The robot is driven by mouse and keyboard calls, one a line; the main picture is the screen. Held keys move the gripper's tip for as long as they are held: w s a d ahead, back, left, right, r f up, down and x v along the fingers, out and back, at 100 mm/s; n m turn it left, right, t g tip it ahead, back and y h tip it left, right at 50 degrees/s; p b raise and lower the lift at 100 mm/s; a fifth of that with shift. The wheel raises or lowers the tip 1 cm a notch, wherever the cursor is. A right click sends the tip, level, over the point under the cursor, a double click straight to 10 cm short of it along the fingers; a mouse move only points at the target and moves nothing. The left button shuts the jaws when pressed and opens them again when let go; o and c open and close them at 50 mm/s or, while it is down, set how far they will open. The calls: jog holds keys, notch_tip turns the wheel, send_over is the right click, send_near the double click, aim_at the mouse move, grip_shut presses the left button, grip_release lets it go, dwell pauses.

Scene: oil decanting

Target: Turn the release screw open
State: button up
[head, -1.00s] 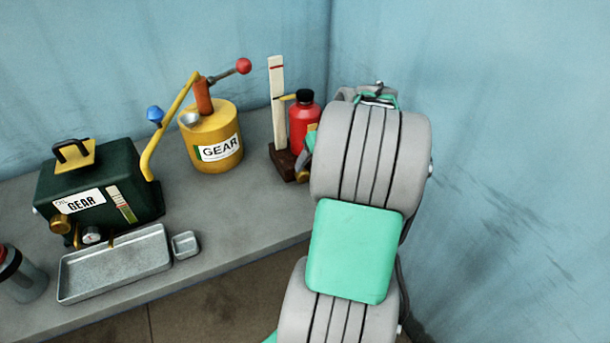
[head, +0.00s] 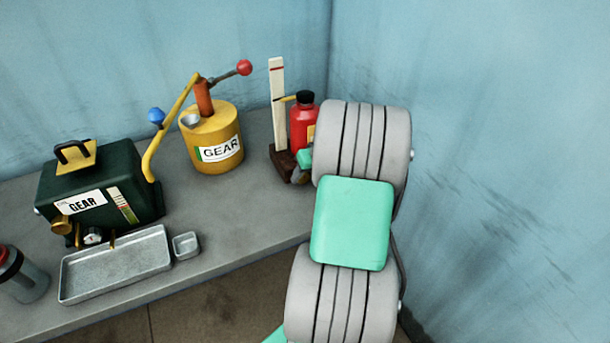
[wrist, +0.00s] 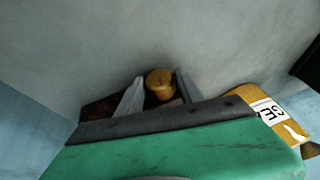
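The release screw, a round brass-coloured knob (wrist: 160,84), shows in the wrist view in front of a dark wooden base. My gripper (wrist: 160,93) has one grey finger on each side of the knob. The fingers are apart, with narrow dark gaps beside the knob, and I see no clear contact. In the head view the wooden base (head: 281,160) carries a white upright gauge board (head: 277,105) and stands by a red bottle (head: 303,125) with a black cap. My arm and gripper cover the base's right side there, and I cannot make out the knob.
A yellow GEAR can (head: 214,140) with a pump lever stands left of the base. Further left are a dark green GEAR box (head: 105,190), a metal tray (head: 118,265), a small dish (head: 186,245) and a grey bottle (head: 22,278). Walls close in behind and right.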

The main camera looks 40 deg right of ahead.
grip_shut()
jog(key=shift+d+r+y+p, duration=0.1)
jog(key=shift+y+p, duration=0.3)
jog(key=shift+p, duration=0.15)
jog(key=shift+y, duration=0.3)
jog(key=shift+o, duration=2.2)
grip_release()
jog(key=shift+s, duration=0.1)
jog(key=v, duration=0.7)
jog(key=shift+s+r, duration=0.2)
jog(key=shift+s, duration=0.05)
